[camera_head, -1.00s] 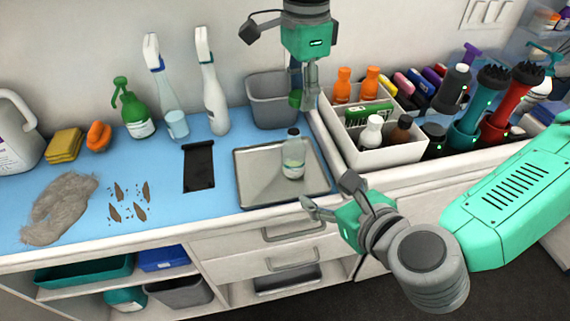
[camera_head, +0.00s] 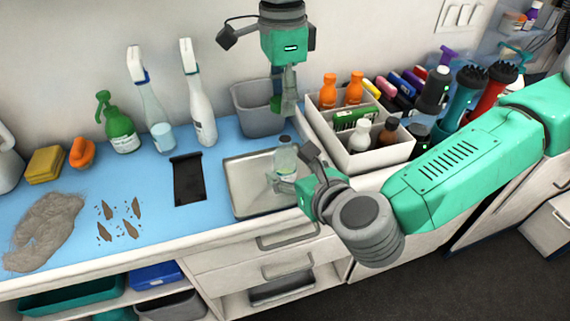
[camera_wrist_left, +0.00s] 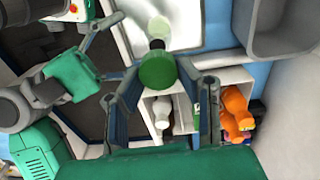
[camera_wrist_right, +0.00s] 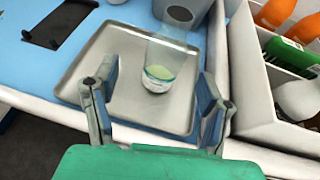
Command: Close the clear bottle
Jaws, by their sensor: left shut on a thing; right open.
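The clear bottle (camera_head: 286,162) stands upright on the metal tray, with a white label and a dark top. It also shows in the right wrist view (camera_wrist_right: 165,68), with pale green liquid low inside. My right gripper (camera_head: 288,168) is open at the bottle's near right side. In its wrist view the fingers (camera_wrist_right: 158,95) are spread to either side, with the bottle between and slightly beyond the tips. My left gripper (camera_head: 284,106) points down above the tray's back edge, shut on a round green cap (camera_wrist_left: 157,70). The cap is held above the bottle's level, apart from it.
The metal tray (camera_head: 248,187) lies on the blue mat (camera_head: 150,190). A grey bin (camera_head: 258,118) stands behind it. A white divided box (camera_head: 378,158) with bottles stands close on the right. Spray bottles (camera_head: 200,105) stand at the back left. A black strip (camera_head: 189,180) lies left of the tray.

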